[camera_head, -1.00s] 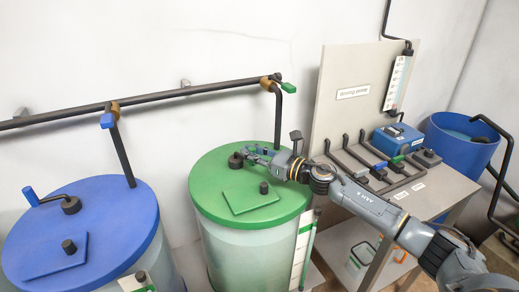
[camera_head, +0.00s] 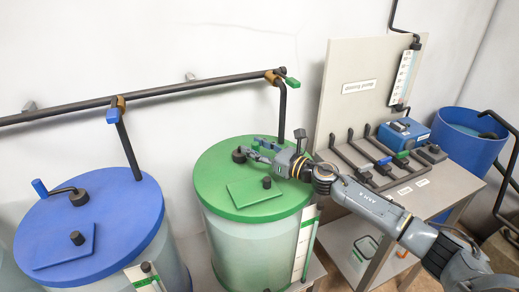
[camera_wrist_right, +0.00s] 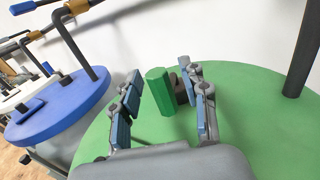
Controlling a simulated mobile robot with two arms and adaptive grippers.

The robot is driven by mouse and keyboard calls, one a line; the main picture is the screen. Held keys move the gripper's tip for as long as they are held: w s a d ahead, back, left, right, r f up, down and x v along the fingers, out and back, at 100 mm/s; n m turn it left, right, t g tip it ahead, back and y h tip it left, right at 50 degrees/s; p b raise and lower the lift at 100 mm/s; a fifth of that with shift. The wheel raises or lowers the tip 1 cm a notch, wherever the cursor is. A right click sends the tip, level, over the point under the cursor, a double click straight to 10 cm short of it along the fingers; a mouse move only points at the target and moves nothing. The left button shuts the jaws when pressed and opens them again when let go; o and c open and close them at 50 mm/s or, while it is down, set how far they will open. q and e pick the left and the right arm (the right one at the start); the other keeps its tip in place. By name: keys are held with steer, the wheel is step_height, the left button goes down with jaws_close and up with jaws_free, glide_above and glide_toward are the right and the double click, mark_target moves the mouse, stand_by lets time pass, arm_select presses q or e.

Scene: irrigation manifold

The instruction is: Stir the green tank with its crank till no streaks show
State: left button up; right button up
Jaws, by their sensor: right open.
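The green tank (camera_head: 235,245) stands in the middle of the head view, with a pale translucent wall and a green lid (camera_head: 217,185). I cannot make out streaks in it. Its crank has a dark hub (camera_head: 239,155) on the lid. In the right wrist view the green crank handle (camera_wrist_right: 157,92) stands upright between the blue-padded fingers of my right gripper (camera_wrist_right: 163,112), with the hub (camera_wrist_right: 181,88) beyond it. The right gripper (camera_head: 258,151) is open around the handle, above the lid, and hides much of the crank in the head view. My left gripper is out of view.
A blue tank (camera_head: 150,255) with its own crank (camera_head: 58,190) stands at the left. A dark pipe (camera_head: 190,90) runs along the wall, with a downpipe (camera_head: 282,110) behind the green lid. A bench (camera_head: 440,190) with a dosing panel (camera_head: 345,105) is right, beside a blue barrel (camera_head: 465,150).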

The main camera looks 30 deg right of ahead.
steer(key=shift+s+d+f, duration=0.1)
steer(key=shift+s+d, duration=0.1)
steer(key=shift+s, duration=0.2)
steer(key=v, duration=1.1)
steer(key=shift+s+d, duration=0.1)
steer(key=shift+d, duration=0.05)
